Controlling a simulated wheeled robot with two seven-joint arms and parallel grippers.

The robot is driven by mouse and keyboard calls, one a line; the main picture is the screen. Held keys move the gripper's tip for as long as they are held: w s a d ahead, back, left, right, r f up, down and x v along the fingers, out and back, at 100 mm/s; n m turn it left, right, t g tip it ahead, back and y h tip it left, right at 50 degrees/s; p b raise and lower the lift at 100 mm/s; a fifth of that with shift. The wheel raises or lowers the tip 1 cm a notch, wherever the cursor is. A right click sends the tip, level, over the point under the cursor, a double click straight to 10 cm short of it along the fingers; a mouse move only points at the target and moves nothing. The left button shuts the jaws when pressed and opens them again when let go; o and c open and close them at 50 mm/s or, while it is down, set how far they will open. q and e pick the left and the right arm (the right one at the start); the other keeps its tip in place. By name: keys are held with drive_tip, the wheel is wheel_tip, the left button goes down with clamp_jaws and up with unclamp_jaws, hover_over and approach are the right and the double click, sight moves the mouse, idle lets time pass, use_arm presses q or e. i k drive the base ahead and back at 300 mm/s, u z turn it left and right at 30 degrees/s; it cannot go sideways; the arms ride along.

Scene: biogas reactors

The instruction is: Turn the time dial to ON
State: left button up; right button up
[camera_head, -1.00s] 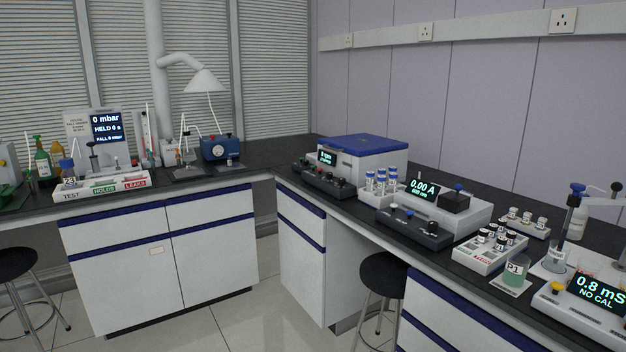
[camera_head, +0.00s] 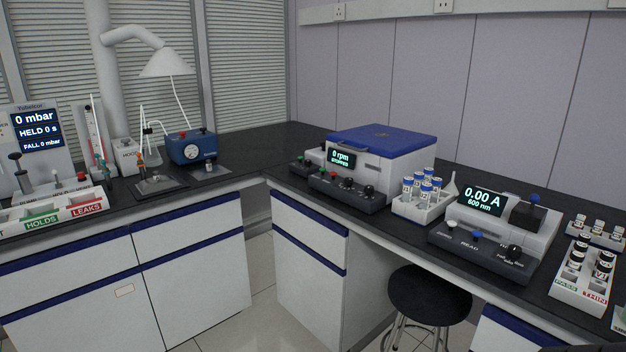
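The centrifuge (camera_head: 385,152) is a white box with a blue lid, and its small screen (camera_head: 341,158) reads 0 rpm, STOPPED. In front of it lies a dark control panel (camera_head: 340,194) with a green button, a red button and black knobs. The rightmost black knob (camera_head: 369,190) is the largest. The panel's labels are too small to read, so I cannot tell which knob is the time dial or where it points. Neither of my grippers shows in the head view.
A rack of blue-capped tubes (camera_head: 421,206) and a photometer (camera_head: 500,222) reading 0.00 A stand right of the centrifuge. A blue pump box (camera_head: 191,148) is to the left. A black stool (camera_head: 430,294) stands before the bench. Some floor (camera_head: 262,310) is clear.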

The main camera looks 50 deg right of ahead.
sight(369, 189)
drive_tip(key=z, duration=0.55)
drive_tip(key=i, duration=1.2)
drive_tip(key=z, duration=0.95)
